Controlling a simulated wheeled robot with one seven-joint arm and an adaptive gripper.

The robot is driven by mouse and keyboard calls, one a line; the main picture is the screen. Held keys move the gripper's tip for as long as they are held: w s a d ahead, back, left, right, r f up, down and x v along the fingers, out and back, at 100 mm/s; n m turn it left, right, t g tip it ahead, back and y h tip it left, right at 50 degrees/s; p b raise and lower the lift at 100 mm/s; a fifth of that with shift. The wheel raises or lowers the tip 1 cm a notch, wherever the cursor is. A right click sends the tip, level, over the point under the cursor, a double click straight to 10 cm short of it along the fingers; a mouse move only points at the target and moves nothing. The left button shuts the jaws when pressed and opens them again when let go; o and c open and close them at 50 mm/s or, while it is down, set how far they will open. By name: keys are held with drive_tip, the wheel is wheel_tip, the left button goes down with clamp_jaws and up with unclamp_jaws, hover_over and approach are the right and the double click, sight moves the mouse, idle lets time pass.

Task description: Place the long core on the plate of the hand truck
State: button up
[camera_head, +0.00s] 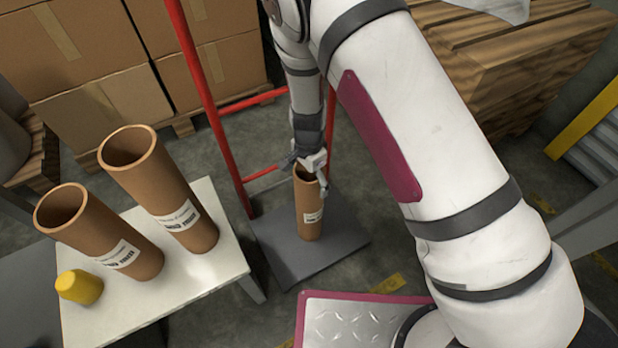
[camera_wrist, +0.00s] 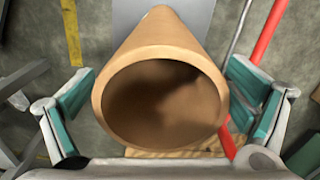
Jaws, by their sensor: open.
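A brown cardboard core (camera_head: 310,208) with a white label stands upright on the grey plate (camera_head: 281,250) of the red hand truck (camera_head: 213,115). My gripper (camera_head: 312,170) is at the core's top end. In the wrist view my gripper (camera_wrist: 160,108) is open, with one teal-padded finger on each side of the core's open mouth (camera_wrist: 160,100) and a gap on both sides. Two more brown cores, a longer one (camera_head: 165,195) and a shorter one (camera_head: 100,235), stand on a white table (camera_head: 215,245) at the left.
A yellow cylinder (camera_head: 79,287) is on the white table beside the shorter core. Stacked cardboard boxes (camera_head: 75,60) stand behind the hand truck. A wooden pallet stack (camera_head: 520,60) is at the back right. Bare plate shows around the standing core.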

wheel_tip(320, 180, up, 11)
drive_tip(key=p, duration=0.4)
drive_tip(key=s+d+r+n+y, duration=0.15)
drive_tip(key=s+d+r, duration=0.25)
drive_tip(key=r, duration=0.5)
drive_tip(key=s+d+r+n, duration=0.2)
drive_tip(key=s+d+r, duration=0.15)
drive_tip(key=r, duration=0.55)
drive_tip(key=s+d+r+n+y, duration=0.1)
drive_tip(key=s+d+r+n, duration=0.2)
drive_tip(key=r, duration=0.7)
drive_tip(key=s+d+r+n, duration=0.1)
drive_tip(key=s+d+r, duration=0.1)
drive_tip(key=s+d, duration=0.2)
drive_tip(key=s+d+r+n+h, duration=0.1)
drive_tip(key=s+d, duration=0.3)
drive_tip(key=s, duration=0.6)
drive_tip(key=s+d+r+n+h, duration=0.1)
drive_tip(key=s+d+r, duration=0.2)
drive_tip(key=s, duration=0.5)
drive_tip(key=shift+d+t, duration=0.3)
drive_tip(key=shift+d, duration=0.35)
